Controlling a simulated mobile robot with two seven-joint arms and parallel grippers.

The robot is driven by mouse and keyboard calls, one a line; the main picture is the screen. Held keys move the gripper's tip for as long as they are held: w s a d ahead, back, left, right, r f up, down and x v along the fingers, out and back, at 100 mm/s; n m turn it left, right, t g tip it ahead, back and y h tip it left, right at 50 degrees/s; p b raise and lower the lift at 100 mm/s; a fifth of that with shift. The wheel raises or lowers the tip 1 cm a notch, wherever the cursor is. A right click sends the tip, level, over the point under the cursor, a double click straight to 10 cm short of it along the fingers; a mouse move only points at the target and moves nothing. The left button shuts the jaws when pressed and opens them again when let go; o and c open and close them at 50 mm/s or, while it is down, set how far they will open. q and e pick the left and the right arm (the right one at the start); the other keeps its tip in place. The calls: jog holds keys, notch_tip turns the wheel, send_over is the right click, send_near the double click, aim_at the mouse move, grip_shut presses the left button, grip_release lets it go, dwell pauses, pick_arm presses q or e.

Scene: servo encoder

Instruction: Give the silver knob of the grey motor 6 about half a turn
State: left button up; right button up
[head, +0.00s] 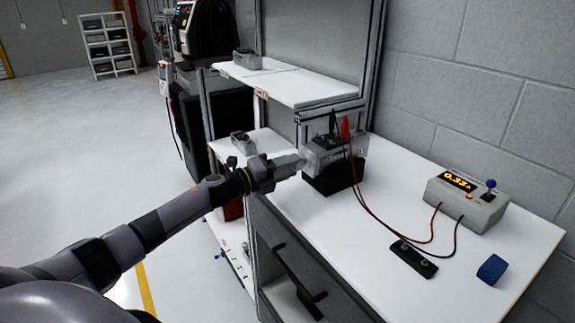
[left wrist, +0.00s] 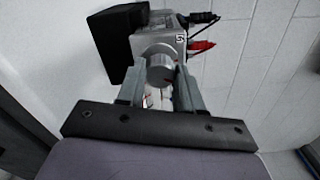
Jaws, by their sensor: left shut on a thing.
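The grey motor (head: 350,149) sits on a black block (head: 335,180) on the white bench, with black and red clips on top. The left wrist view shows its grey body (left wrist: 162,26) with a small marked label that I cannot read surely. Its silver knob (left wrist: 160,70) faces my left wrist camera. My left gripper (head: 299,161) reaches the motor's left face. In the left wrist view its fingers (left wrist: 160,82) are on either side of the knob, shut on it. In the head view the fingers hide the knob. My right gripper is not in view.
A grey meter box (head: 467,204) with a lit display and blue-tipped lever stands right on the bench. Red and black leads run from it to the motor. A black terminal strip (head: 414,260) and blue roll (head: 491,269) lie in front. Shelves (head: 285,85) stand behind.

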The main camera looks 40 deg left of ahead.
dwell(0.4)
pick_arm(q)
jog(key=o, duration=1)
jog(key=shift+o, duration=0.2)
jog(key=b+v, duration=0.1)
jog(key=v, duration=0.6)
